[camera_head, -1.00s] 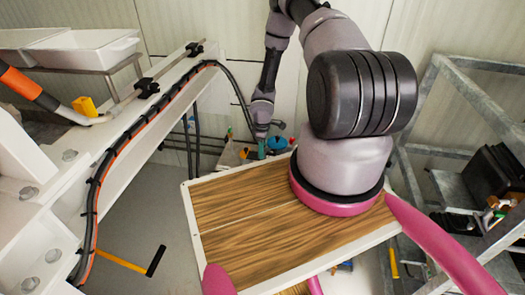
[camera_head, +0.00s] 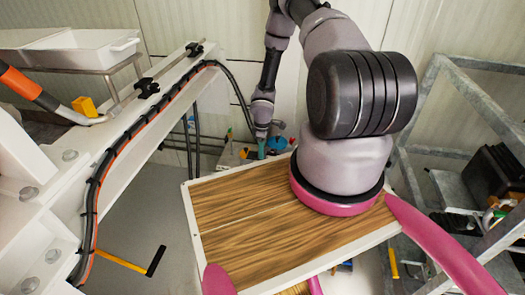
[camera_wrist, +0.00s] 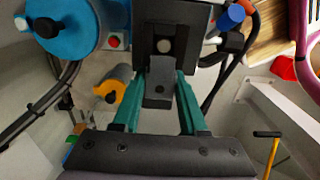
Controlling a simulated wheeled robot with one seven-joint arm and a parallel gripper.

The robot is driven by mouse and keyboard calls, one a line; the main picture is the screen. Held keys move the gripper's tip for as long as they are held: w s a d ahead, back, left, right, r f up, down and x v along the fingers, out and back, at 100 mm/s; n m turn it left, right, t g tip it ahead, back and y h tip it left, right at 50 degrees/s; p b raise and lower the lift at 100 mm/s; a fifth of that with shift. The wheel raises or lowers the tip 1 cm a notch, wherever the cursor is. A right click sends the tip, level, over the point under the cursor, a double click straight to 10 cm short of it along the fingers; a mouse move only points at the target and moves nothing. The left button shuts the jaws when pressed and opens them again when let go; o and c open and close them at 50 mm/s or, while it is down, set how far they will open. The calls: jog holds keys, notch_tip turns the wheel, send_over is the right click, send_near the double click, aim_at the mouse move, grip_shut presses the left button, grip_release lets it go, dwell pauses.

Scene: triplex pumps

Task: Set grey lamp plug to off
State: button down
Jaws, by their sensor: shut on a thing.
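In the wrist view the two teal fingers of my gripper (camera_wrist: 161,82) close on a small dark grey piece (camera_wrist: 159,92), which looks like the grey lamp plug. The piece joins a black square housing (camera_wrist: 190,18) with a pale round spot just above it. Whether the plug stands at on or off cannot be told. In the head view my gripper (camera_head: 262,149) reaches down at the far edge of the wooden board, by the equipment near the wall. The plug is too small to make out there.
In the wrist view a large blue round part (camera_wrist: 65,28) and an orange-tipped grey cylinder (camera_wrist: 115,85) stand close at the left, with a red button (camera_wrist: 113,42) nearby. Dark cables hang on both sides. A white beam (camera_head: 150,95) runs left of my arm in the head view.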

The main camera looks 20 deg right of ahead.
aim_at(254, 155)
dwell(0.3)
jog(key=shift+w+a+r, duration=0.1)
jog(key=shift+w+a, duration=0.5)
jog(key=shift+a, duration=0.2)
jog(key=shift+w+a, duration=0.55)
jog(key=shift+a, duration=0.2)
jog(key=shift+c, duration=2.2)
grip_release()
jog(key=shift+a, duration=0.1)
notch_tip(254, 155, up, 11)
jog(key=shift+s+f, duration=0.15)
jog(key=shift+f, duration=0.05)
